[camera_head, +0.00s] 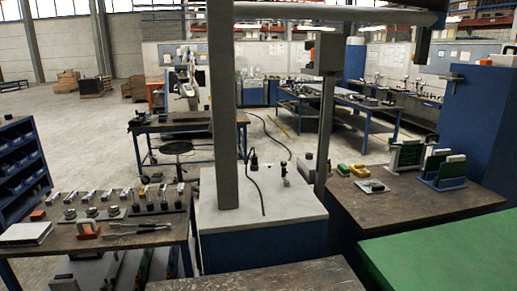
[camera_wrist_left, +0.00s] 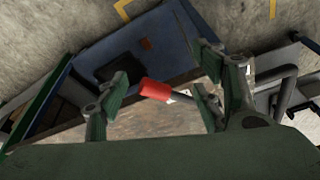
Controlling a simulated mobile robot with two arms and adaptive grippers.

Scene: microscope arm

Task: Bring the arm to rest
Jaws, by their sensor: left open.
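In the head view a thick grey post (camera_head: 222,110) rises from a white-topped cabinet (camera_head: 285,212). A long grey horizontal tube (camera_head: 335,15) runs across the top, with a dark blue part (camera_head: 425,50) hanging at its right end. A second post (camera_head: 326,130) carries a grey box (camera_head: 327,52) under the tube. In the left wrist view my left gripper (camera_wrist_left: 160,98) is open, its green-padded fingers apart. A red grip (camera_wrist_left: 155,90) on a grey rod shows between the fingers; I cannot tell whether they touch it. My right gripper is not in view.
A bench (camera_head: 95,238) with metal parts stands at left. A brown-topped bench (camera_head: 400,208) with green-faced stands is at right, near a blue cabinet (camera_head: 475,125). A green surface (camera_head: 450,250) fills the lower right. Open floor lies at the far left.

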